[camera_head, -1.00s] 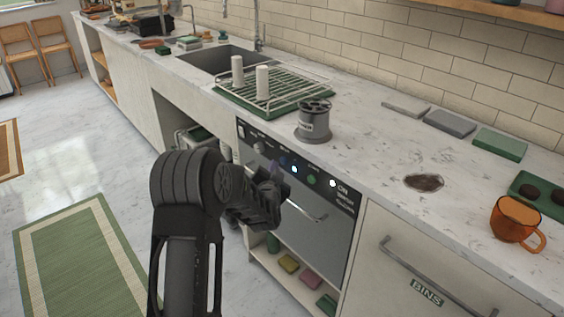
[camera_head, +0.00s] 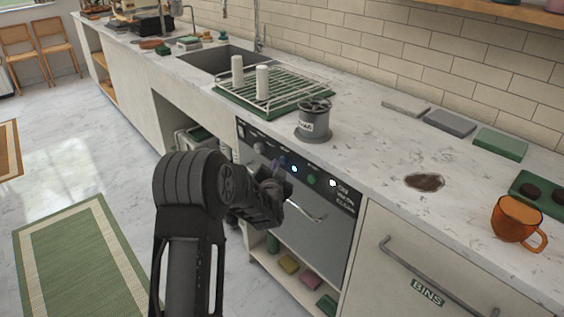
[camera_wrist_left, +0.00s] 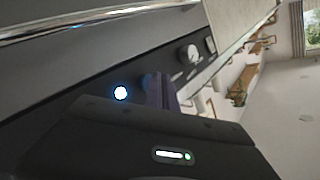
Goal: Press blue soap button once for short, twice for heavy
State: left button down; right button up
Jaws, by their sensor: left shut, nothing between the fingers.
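The dishwasher front has a dark control panel (camera_head: 322,186) under the counter edge. A blue button (camera_head: 282,160) sits on it, partly hidden by my gripper. In the left wrist view the blue button (camera_wrist_left: 147,80) is partly hidden behind the purplish fingers. My left gripper (camera_head: 277,176) is shut and empty, with its fingers close to the panel by the blue button. I cannot tell whether they touch. A bright bluish-white light (camera_head: 294,169) is right of the button and also shows in the left wrist view (camera_wrist_left: 120,93). My right gripper is out of view.
A green button (camera_head: 312,180), a white light (camera_head: 333,183) and a knob (camera_head: 259,147) share the panel. A metal door handle (camera_head: 308,214) sticks out below. A grey canister (camera_head: 314,122), a drying rack (camera_head: 268,90) and an orange mug (camera_head: 515,220) stand on the counter.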

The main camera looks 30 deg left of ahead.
pick_arm(q)
jog(key=shift+w+d, duration=0.15)
jog(key=shift+w, duration=0.3)
dwell(0.5)
jog(key=shift+s, duration=0.1)
jog(key=shift+s+a+b, duration=0.25)
jog(key=shift+s+b, duration=0.1)
jog(key=shift+s, duration=0.4)
jog(key=shift+s, duration=0.1)
jog(key=s, duration=0.1)
jog(key=s+a, duration=0.1)
jog(key=s, duration=0.2)
jog(key=shift+s+a+b, duration=0.25)
jog(key=shift+s+b, duration=0.05)
jog(key=shift+b, duration=0.1)
dwell(0.8)
